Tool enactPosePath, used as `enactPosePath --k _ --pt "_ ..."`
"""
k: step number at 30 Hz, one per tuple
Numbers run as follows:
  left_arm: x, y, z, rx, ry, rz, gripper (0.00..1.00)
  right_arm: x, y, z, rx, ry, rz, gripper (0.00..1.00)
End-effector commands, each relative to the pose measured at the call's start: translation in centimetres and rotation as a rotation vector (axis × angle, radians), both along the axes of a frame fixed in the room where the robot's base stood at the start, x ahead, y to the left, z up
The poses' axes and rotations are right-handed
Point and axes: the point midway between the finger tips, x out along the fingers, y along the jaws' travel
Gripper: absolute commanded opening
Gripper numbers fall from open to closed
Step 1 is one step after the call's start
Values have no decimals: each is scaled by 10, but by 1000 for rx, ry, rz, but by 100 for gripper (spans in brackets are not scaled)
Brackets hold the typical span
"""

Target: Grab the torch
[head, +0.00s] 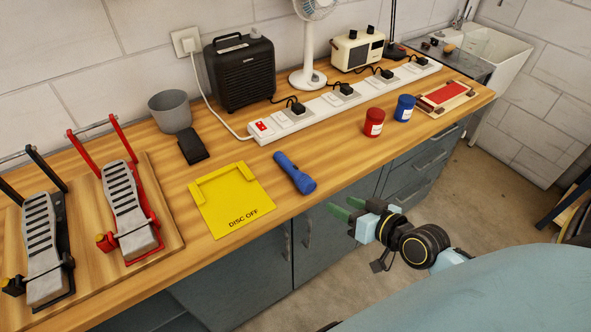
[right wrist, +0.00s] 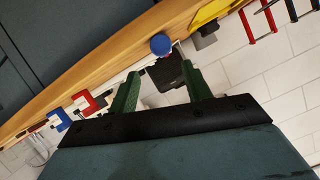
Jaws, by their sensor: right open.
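The torch (head: 295,173) is blue and lies on the wooden bench, just right of the yellow board, with its wide head toward the bench's front edge. In the right wrist view its round blue end (right wrist: 160,43) shows beyond my fingertips. My right gripper (head: 345,210) has green fingers and is open and empty. It is in front of the bench edge, to the right of the torch and apart from it. The open fingers also show in the right wrist view (right wrist: 160,72). My left gripper is not in view.
A yellow board (head: 232,200) marked "DISC OFF" lies left of the torch. Red (head: 374,122) and blue (head: 404,108) jars stand to the right. A white power strip (head: 325,105) runs behind. Pedals (head: 128,205) stand at the left. The bench around the torch's right side is clear.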

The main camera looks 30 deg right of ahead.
Motion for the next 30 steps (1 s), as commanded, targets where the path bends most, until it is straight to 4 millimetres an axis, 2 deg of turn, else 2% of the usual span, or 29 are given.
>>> enactPosePath --k 1,4,12,23,30 --pt "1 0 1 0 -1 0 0 3 1 5 3 -9 4 49" --pt "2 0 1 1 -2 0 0 13 4 5 7 -18 4 49" --pt "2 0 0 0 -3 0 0 58 12 -13 7 -17 3 49" --pt "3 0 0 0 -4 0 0 86 16 -24 6 -14 5 49" --pt "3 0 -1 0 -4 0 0 118 19 -35 6 -15 4 49"
